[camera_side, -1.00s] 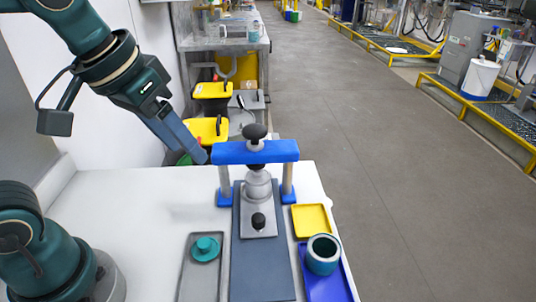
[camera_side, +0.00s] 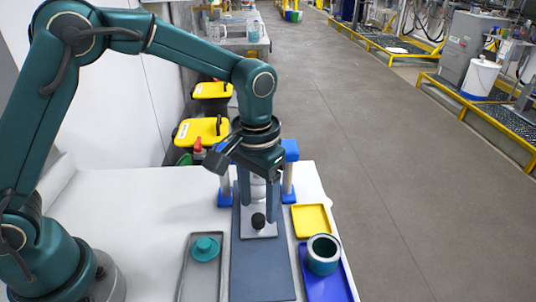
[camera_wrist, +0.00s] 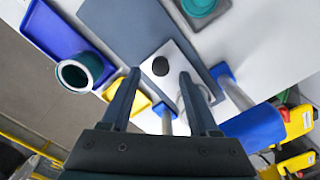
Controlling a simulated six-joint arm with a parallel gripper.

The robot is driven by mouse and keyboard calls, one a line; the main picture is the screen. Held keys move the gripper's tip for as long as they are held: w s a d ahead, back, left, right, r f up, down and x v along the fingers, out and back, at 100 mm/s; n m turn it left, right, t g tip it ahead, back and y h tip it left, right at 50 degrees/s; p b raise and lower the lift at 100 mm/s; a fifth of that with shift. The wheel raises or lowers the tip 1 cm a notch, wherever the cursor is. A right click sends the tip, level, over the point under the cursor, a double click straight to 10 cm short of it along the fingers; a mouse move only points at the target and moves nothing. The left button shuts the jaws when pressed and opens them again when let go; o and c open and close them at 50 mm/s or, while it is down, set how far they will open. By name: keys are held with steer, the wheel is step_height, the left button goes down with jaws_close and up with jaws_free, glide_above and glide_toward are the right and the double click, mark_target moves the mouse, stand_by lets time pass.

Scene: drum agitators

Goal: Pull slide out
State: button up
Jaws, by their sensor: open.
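The slide is a light grey plate (camera_side: 262,232) on a long dark blue-grey base (camera_side: 262,275), with a black knob (camera_side: 258,220) standing on its front part. In the wrist view the knob (camera_wrist: 160,66) shows between my fingertips, and the slide plate (camera_wrist: 172,52) lies under it. My gripper (camera_wrist: 158,75) is open and points down; its fingers are apart from the knob on both sides. In the side view my gripper (camera_side: 258,196) hangs just behind and above the knob, in front of the blue press frame (camera_side: 291,150). It hides most of the grey metal cup on the slide.
A grey tray (camera_side: 198,280) with a teal lid (camera_side: 205,248) lies left of the base. A yellow tray (camera_side: 311,220) and a blue tray (camera_side: 327,289) with a teal ring (camera_side: 323,254) lie right. The white table (camera_side: 140,220) is clear at left.

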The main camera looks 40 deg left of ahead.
mark_target(258, 216)
steer(key=shift+f, duration=1.65)
jaws_close()
steer(key=shift+r, duration=0.1)
